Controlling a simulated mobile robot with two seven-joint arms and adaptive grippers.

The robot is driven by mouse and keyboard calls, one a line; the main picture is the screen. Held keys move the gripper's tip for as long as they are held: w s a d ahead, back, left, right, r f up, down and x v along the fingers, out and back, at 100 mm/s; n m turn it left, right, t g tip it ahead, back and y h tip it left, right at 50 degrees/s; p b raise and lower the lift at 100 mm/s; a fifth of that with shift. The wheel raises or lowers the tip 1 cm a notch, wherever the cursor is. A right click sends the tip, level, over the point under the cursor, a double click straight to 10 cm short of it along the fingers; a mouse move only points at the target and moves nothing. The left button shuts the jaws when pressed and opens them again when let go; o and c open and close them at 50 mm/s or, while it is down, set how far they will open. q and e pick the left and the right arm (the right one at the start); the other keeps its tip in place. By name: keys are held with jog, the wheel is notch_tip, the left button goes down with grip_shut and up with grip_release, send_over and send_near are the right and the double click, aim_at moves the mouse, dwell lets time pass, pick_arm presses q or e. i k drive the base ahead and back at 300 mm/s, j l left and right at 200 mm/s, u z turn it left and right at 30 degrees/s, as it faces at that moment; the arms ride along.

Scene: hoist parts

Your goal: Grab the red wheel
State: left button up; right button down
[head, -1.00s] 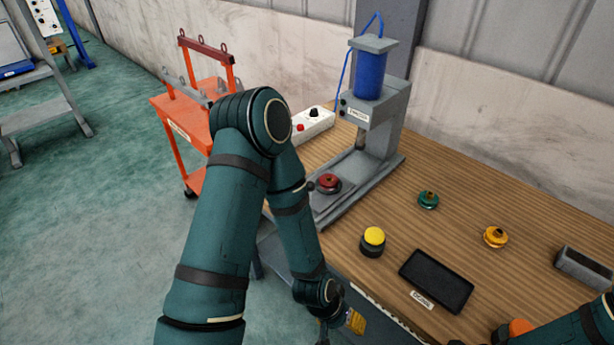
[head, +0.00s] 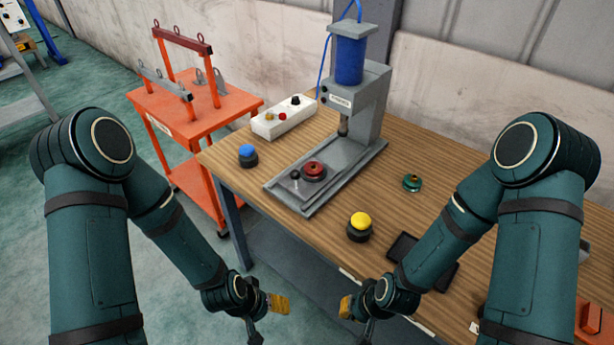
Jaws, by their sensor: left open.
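The red wheel (head: 314,171) lies flat on the grey base of the press (head: 340,155), below and in front of the press ram. A small black-topped knob or pin stands just left of it on the base. My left gripper (head: 268,318) is open, with one orange-yellow finger pad showing, low in front of the table and well short of the wheel. My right gripper (head: 352,318) is low at the table's front edge, also apart from the wheel; its jaw gap is not clear. Nothing shows in either gripper.
On the table (head: 245,190) stand a blue button (head: 248,155), a yellow button (head: 360,226), a green wheel (head: 411,183), a white control box (head: 284,118) and a black tray (head: 408,250), partly behind my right arm. An orange cart (head: 195,110) stands left of the table.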

aim_at(317, 174)
jog(key=z, duration=0.8)
jog(key=j+z, duration=0.15)
jog(key=z, duration=0.3)
jog(key=j+z, duration=0.2)
jog(key=z, duration=0.3)
jog(key=j+z, duration=0.2)
jog(key=z, duration=0.25)
jog(key=k+j+z, duration=0.2)
jog(key=j+z, duration=0.25)
jog(key=k+j+z, duration=0.2)
jog(key=z, duration=0.25)
jog(key=k+j+z, duration=0.3)
jog(key=k+j, duration=0.4)
jog(key=k, duration=0.1)
